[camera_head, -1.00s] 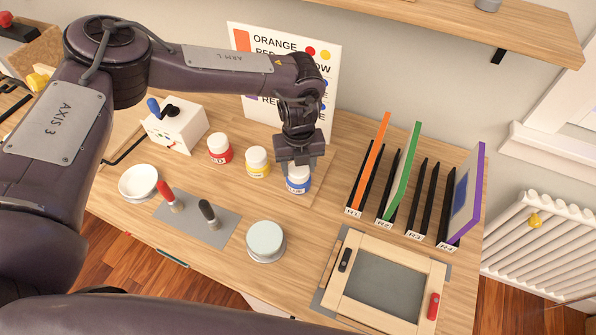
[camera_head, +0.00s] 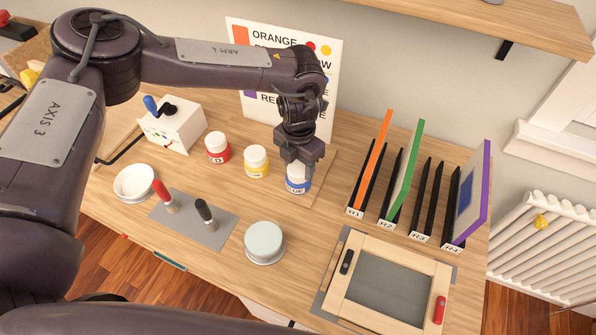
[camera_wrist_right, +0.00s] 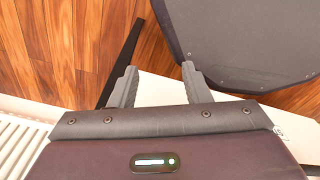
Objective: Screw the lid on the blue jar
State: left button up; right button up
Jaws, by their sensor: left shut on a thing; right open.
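The blue jar (camera_head: 297,186) stands upright on the desk, at the right end of a row of jars in the head view. My left gripper (camera_head: 298,164) points down over it, shut on its white lid (camera_head: 298,172) at the top of the jar. The fingers hide much of the lid, so I cannot tell how tightly it sits. My right gripper (camera_wrist_right: 158,78) shows only in the right wrist view, open and empty, with its fingers apart.
A yellow jar (camera_head: 256,161) and a red jar (camera_head: 217,148) stand left of the blue jar. A rack with upright coloured panels (camera_head: 408,175) is to the right. A round pale-topped container (camera_head: 264,241) and a wooden frame (camera_head: 385,323) lie nearer the front.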

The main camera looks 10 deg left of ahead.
aim_at(298, 168)
pick_arm(q)
jog(key=shift+m, duration=1.1)
jog(key=o, duration=1.1)
jog(key=shift+o, duration=0.2)
notch_tip(298, 168, up, 8)
jog(key=shift+f+b, duration=0.1)
jog(key=shift+b, duration=0.85)
